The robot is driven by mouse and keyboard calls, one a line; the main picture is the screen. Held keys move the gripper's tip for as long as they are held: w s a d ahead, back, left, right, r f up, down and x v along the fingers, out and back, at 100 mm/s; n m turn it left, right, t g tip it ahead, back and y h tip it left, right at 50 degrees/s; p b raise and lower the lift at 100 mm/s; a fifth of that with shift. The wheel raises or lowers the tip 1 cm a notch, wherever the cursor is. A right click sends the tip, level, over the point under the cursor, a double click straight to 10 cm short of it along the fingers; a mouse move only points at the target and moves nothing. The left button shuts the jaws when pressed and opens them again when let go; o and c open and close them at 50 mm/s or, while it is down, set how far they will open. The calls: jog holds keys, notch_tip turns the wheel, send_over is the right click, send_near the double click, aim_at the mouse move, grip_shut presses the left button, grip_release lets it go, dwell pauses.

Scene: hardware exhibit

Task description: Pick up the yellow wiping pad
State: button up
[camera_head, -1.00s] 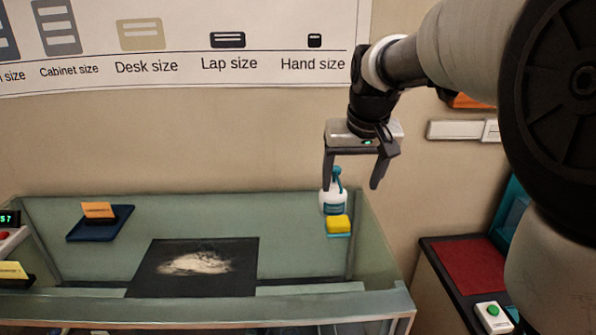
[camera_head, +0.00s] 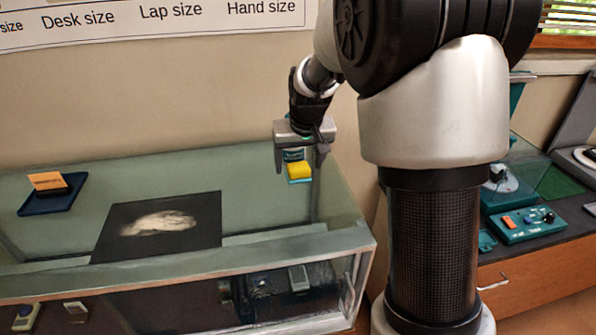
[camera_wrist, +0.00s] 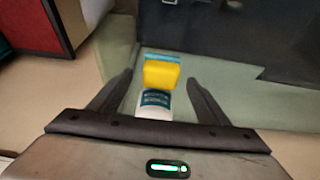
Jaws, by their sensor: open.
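The yellow wiping pad (camera_head: 299,171) is a small yellow block with a teal-blue layer. It sits inside the glass-walled case at its right end. It also shows in the wrist view (camera_wrist: 161,74), ahead of and between my finger tips. My gripper (camera_head: 298,170) is open and points down at the pad; the wrist view shows both fingers apart (camera_wrist: 160,78) with nothing held. Whether a finger touches either thing I cannot tell.
The case's glass front rim (camera_head: 190,262) and right wall stand around the pad. A black mat with pale powder (camera_head: 160,225) lies to the left. A blue tray with an orange card (camera_head: 50,200) is farther left. A teal control box (camera_head: 525,225) is on the right counter.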

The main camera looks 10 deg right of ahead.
jog(key=shift+x, duration=1.2)
jog(key=c, duration=1.2)
jog(key=shift+r, duration=0.15)
jog(key=shift+r, duration=0.55)
notch_tip(320, 180, up, 2)
jog(key=shift+r, duration=0.1)
jog(key=s+b, duration=0.2)
jog(key=s, duration=1.6)
